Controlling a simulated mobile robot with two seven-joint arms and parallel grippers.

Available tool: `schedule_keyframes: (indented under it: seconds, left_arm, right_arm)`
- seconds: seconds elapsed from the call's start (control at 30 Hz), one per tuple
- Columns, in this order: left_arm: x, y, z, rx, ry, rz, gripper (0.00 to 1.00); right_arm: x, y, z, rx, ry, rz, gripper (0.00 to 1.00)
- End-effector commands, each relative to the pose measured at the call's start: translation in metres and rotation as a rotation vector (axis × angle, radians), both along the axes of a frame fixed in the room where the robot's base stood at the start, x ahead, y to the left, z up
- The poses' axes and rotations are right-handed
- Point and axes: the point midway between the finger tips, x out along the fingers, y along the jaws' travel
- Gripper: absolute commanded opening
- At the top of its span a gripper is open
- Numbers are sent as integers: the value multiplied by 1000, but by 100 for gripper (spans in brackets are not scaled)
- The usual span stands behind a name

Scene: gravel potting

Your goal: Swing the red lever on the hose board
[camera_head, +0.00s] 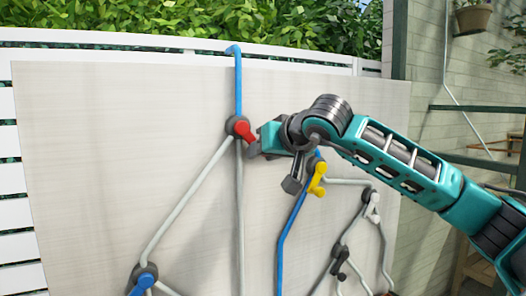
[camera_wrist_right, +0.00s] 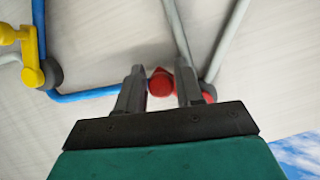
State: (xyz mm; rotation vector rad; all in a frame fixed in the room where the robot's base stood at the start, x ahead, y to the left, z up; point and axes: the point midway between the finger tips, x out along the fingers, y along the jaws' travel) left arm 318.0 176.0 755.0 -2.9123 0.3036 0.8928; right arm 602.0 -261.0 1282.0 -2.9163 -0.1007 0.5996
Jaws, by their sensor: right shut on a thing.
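The red lever (camera_head: 244,131) sits on a dark round valve (camera_head: 234,125) in the upper middle of the pale hose board (camera_head: 100,130). It points down and to the right in the head view. My right gripper (camera_head: 256,148) is at the lever's free end, its arm coming in from the right. In the right wrist view, the red lever (camera_wrist_right: 161,82) lies between the two dark fingers of my right gripper (camera_wrist_right: 161,90), which is shut on it. The fingers hide part of the lever. My left gripper is not in view.
A yellow lever (camera_head: 318,180) is below right of my gripper, close under my arm. A blue lever (camera_head: 143,285) is at lower left, a white lever (camera_head: 374,208) and a black lever (camera_head: 341,262) at lower right. A blue hose (camera_head: 238,80) enters the red lever's valve from above.

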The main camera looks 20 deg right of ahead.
Motion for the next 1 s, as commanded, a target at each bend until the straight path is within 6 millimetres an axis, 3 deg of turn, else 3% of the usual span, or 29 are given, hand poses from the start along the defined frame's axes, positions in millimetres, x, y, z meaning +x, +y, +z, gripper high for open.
schedule_keyframes:
  seconds: [0.03, 0.27, 0.3, 0.43, 0.83, 1.0]
  left_arm:
    - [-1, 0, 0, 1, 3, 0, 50]
    - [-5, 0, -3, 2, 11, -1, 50]
    - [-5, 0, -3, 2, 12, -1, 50]
    - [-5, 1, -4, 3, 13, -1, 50]
    - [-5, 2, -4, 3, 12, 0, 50]
    - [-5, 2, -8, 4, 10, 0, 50]
  right_arm:
    - [1, -4, 12, 8, -28, -9, 0]
    - [1, -4, 11, 9, -28, -9, 0]
    - [1, -4, 11, 9, -28, -9, 38]
    - [1, -3, 11, 7, -27, -8, 51]
    - [-2, -1, 7, 3, -17, -3, 52]
    - [-20, -4, 13, 3, -18, -3, 52]
